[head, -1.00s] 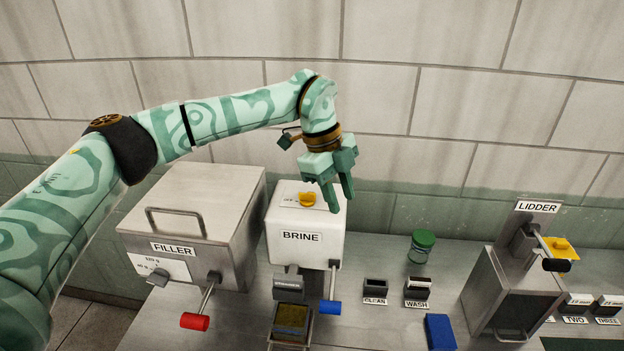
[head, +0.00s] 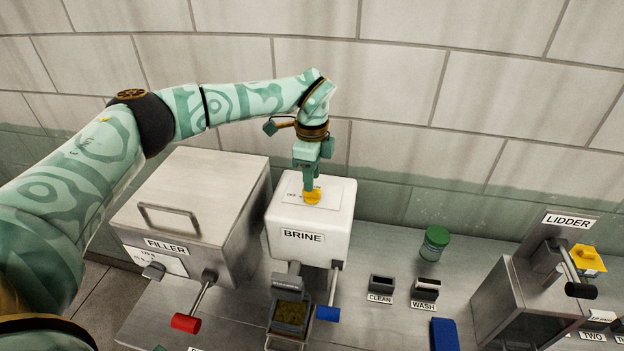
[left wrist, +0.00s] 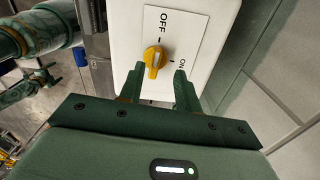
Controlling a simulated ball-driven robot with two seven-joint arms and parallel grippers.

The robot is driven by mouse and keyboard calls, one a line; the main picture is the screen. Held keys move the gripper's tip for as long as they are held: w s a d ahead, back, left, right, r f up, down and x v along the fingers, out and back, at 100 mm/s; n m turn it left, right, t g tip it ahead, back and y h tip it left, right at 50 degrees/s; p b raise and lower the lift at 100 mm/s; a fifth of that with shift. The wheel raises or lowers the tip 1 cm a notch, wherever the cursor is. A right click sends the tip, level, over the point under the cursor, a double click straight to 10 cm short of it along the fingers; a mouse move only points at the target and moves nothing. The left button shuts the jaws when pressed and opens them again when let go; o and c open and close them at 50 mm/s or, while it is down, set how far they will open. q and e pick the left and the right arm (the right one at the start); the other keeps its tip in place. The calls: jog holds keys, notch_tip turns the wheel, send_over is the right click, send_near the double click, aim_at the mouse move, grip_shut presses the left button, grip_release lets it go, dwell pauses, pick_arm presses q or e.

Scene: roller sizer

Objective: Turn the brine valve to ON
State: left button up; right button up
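The brine valve is a yellow knob (head: 313,195) on a white plate atop the white BRINE box (head: 303,256). In the left wrist view the knob (left wrist: 154,60) stands between an OFF mark above and an ON mark at right. Its ridge runs roughly up and down, nearer the OFF tick. My left gripper (head: 312,188) points down at the knob. In the left wrist view, its fingers (left wrist: 156,76) are apart, one either side of the knob, with a gap visible at the right. Contact is unclear. A small teal part of mine (left wrist: 42,78) at left may be my right gripper.
The grey FILLER box (head: 190,200) stands close at left. Levers with red (head: 186,323) and blue (head: 327,314) handles are in front. A green-lidded jar (head: 435,243), the CLEAN and WASH holders and the LIDDER (head: 530,280) stand to the right. The wall is behind.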

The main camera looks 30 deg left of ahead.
pick_arm(q)
jog(key=shift+s+f, duration=0.2)
jog(key=shift+f, duration=0.35)
jog(key=shift+s+f, duration=0.15)
jog(key=shift+f, duration=0.4)
jog(key=shift+s+f, duration=0.2)
jog(key=shift+f, duration=0.05)
jog(key=shift+w+f, duration=0.2)
jog(key=shift+f, duration=0.05)
grip_shut()
pick_arm(e)
jog(key=shift+w+r, duration=0.1)
jog(key=shift+r, duration=0.3)
